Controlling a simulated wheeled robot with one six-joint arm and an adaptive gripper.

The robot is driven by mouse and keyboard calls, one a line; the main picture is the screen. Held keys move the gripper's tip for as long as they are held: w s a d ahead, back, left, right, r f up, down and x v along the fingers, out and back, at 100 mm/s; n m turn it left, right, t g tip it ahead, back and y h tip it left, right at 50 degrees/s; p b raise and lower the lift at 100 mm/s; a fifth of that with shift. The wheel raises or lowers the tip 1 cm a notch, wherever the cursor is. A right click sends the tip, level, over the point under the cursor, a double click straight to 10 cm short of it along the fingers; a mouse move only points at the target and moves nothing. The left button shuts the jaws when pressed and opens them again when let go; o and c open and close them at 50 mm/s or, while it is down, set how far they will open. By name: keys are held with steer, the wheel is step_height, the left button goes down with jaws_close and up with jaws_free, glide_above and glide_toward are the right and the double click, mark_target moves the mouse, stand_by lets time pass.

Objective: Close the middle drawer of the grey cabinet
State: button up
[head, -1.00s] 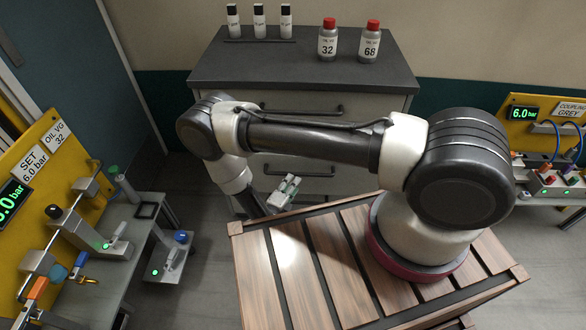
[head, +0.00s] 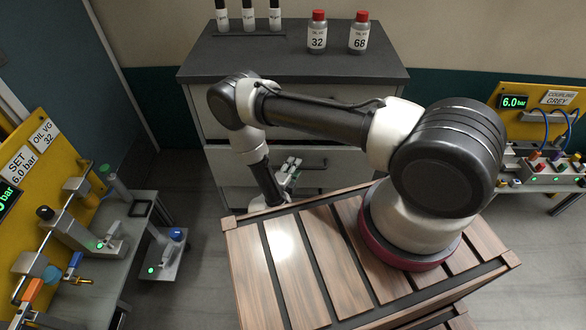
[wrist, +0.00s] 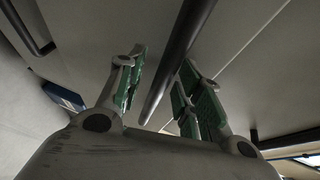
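The grey cabinet (head: 290,58) stands ahead with a dark top. Its middle drawer (head: 345,160) shows behind my arm, with a dark bar handle (head: 314,167); from here I cannot tell how far it stands out. My gripper (head: 289,170) is in front of this drawer, its green-padded fingers at the handle. In the wrist view my gripper (wrist: 165,88) is open, and a dark bar handle (wrist: 178,62) runs between the two fingers, with gaps visible beside it. My arm hides part of the cabinet front.
Bottles (head: 317,32) and several black-capped vials (head: 248,18) stand on the cabinet top. A yellow-panelled bench (head: 100,225) is at left, another station (head: 545,140) at right. My slatted wooden deck fills the front. Other drawer handles (wrist: 28,28) show in the wrist view.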

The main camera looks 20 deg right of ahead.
jaws_close()
steer(key=w, duration=0.2)
steer(key=w+d, duration=0.1)
steer(key=shift+w, duration=0.4)
jaws_free()
steer(key=v, duration=1.2)
